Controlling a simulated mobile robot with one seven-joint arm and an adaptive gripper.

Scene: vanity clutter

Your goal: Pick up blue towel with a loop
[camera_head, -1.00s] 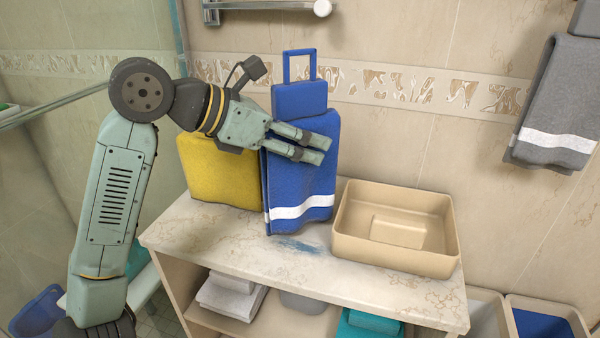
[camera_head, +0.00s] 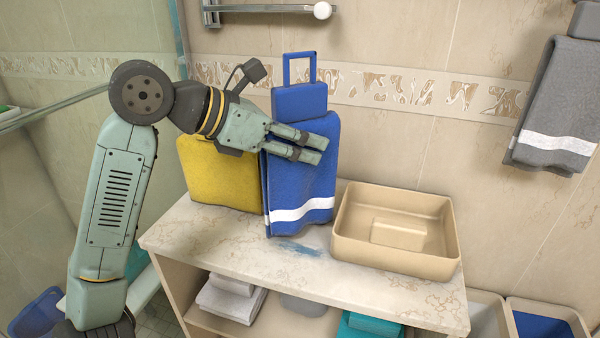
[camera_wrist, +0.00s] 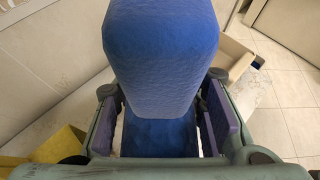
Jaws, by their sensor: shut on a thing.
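The blue towel (camera_head: 300,180) with a white stripe and a square loop (camera_head: 299,68) on top is upright at the back of the vanity top, in front of the tiled wall. My gripper (camera_head: 318,150) reaches it from the left, with its fingers across the towel's upper part. The gripper is shut on the towel. In the wrist view the blue towel (camera_wrist: 160,55) fills the middle, between the two fingers (camera_wrist: 160,125). Whether the towel's lower edge touches the counter is hard to tell.
A yellow towel (camera_head: 215,175) stands just left of the blue one. A beige basin (camera_head: 445,245) sits to the right on the marble counter (camera_head: 235,240). A grey towel (camera_head: 555,110) hangs on the wall at right. The counter's front is clear except a blue smear.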

